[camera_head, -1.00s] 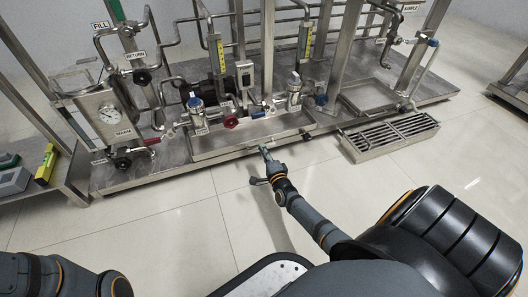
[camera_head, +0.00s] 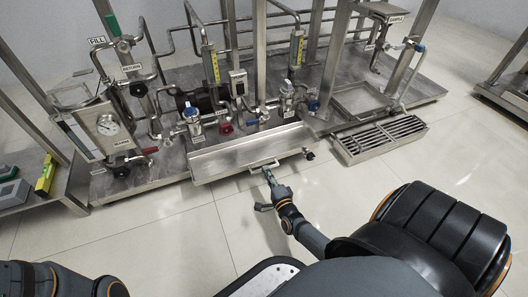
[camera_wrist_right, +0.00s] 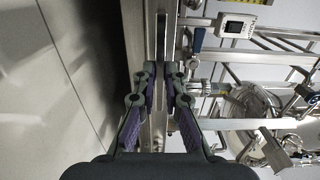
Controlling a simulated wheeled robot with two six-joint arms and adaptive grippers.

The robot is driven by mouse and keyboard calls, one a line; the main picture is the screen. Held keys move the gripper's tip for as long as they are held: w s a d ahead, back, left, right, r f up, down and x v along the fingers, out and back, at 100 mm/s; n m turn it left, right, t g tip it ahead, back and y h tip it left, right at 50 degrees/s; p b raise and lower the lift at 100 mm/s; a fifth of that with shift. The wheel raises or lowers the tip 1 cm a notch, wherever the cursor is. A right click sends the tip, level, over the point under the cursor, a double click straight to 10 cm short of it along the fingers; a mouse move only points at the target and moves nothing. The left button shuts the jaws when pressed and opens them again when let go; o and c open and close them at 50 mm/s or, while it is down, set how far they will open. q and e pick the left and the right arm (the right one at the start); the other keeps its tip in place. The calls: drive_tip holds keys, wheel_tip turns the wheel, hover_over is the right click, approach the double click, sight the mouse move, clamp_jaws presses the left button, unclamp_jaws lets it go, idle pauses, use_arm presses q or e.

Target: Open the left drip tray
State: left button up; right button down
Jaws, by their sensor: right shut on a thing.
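The left drip tray (camera_head: 225,160) is a shallow metal pan at the front of the skid, and it juts out past the skid's front edge. Its bar handle (camera_head: 258,166) is on the front face. My right gripper (camera_head: 267,172) is at this handle. In the right wrist view, my right gripper (camera_wrist_right: 162,72) has its fingers closed together on a metal bar, which is the handle; the fingers hide part of it. My left gripper is out of view; only part of my left arm shows at the lower left.
A side bench (camera_head: 70,185) is at the left. The floor in front is clear.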

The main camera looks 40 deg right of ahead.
drive_tip(key=c, duration=1.4)
unclamp_jaws()
drive_tip(key=v, duration=1.2)
